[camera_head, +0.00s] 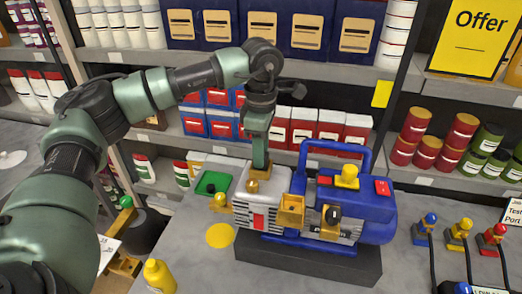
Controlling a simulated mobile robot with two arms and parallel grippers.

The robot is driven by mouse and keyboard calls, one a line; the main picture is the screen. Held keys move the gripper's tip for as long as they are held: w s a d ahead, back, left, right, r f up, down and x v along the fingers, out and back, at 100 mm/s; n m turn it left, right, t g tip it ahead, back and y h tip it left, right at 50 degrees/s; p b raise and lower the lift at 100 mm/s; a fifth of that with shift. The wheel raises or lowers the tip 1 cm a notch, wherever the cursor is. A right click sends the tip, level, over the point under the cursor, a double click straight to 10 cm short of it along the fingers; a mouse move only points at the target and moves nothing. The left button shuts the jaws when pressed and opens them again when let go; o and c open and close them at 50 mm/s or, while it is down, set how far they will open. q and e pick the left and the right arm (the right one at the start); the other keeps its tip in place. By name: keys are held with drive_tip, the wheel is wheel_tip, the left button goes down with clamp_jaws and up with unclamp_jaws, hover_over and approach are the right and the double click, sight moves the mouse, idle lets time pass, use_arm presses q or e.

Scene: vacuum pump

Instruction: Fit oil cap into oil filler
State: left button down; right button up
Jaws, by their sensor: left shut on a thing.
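The vacuum pump (376,222) stands on a dark base in the middle of the head view, with a blue motor housing and handle and a grey front part. My left gripper (260,164) points down over the top rear of the grey part. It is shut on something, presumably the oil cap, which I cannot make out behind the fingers. A gold-brown piece (269,157) shows at the fingertips; I cannot tell whether it belongs to the pump. The oil filler cannot be told apart under the gripper. My right gripper is not in view.
A green tray (205,190) lies left of the pump, and a yellow disc (220,235) lies in front of it. A yellow bottle (159,274) stands at the front left. Blue, yellow and red fittings (459,231) stand at the right. Stocked shelves are behind.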

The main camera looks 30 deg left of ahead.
use_arm(q)
drive_tip(key=c, duration=1)
unclamp_jaws()
drive_tip(key=shift+w+f, duration=0.1)
drive_tip(key=shift+r+p, duration=0.3)
drive_tip(key=shift+p, duration=0.05)
drive_tip(key=shift+r+b, duration=0.25)
drive_tip(key=shift+b, duration=0.15)
drive_tip(key=shift+r+b, duration=1.2)
drive_tip(key=shift+r, duration=4.45)
drive_tip(key=shift+f, duration=0.1)
